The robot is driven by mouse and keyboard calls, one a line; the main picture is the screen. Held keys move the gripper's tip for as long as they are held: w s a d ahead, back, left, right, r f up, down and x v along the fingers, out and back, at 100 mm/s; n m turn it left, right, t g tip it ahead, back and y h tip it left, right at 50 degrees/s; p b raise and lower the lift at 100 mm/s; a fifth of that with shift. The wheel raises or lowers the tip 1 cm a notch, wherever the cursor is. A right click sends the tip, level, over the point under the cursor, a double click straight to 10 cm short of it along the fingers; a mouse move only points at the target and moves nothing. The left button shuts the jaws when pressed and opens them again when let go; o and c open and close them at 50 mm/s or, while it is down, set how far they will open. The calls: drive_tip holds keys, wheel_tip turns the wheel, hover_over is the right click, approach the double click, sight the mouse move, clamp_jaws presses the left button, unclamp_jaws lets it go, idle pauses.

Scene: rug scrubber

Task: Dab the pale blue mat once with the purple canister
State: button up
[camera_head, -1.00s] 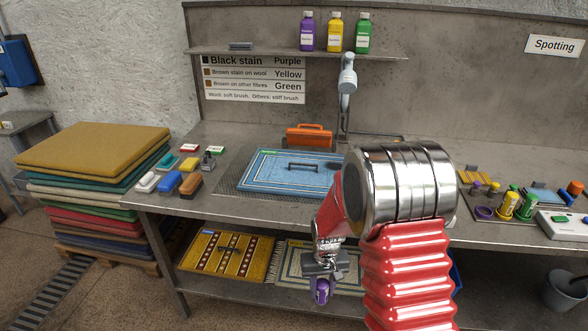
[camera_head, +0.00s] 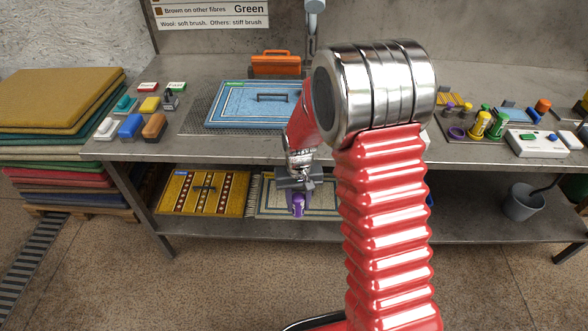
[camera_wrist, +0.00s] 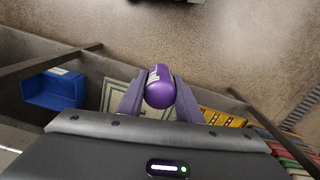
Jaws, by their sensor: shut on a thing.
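My gripper (camera_head: 297,188) is shut on the purple canister (camera_head: 298,205), in front of the bench and its lower shelf. The wrist view shows the canister (camera_wrist: 160,88) between both fingers, its rounded end towards the camera and a pale label on its side. A larger blue bordered rug (camera_head: 232,113) with a dark handle lies mid-bench. My arm hides part of the worktop between gripper and small mat.
Yellow-topped and green canisters (camera_head: 480,125), a purple ring (camera_head: 456,132) and a white box with buttons (camera_head: 537,143) stand at the right. Brushes (camera_head: 154,127) are at the left. Rugs (camera_head: 203,193) lie on the lower shelf. A grey bucket (camera_head: 522,202) stands below right.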

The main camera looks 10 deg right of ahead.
drive_tip(key=w+r, duration=0.3)
drive_tip(key=r, duration=0.6)
drive_tip(key=w+r+m, duration=0.1)
drive_tip(key=w+r, duration=0.3)
drive_tip(key=r, duration=0.6)
drive_tip(key=w+r+m, duration=0.1)
drive_tip(key=w+r, duration=0.3)
drive_tip(key=r, duration=0.5)
drive_tip(key=shift+w+d+r, duration=0.15)
drive_tip(key=shift+r, duration=0.1)
drive_tip(key=shift+w, duration=0.1)
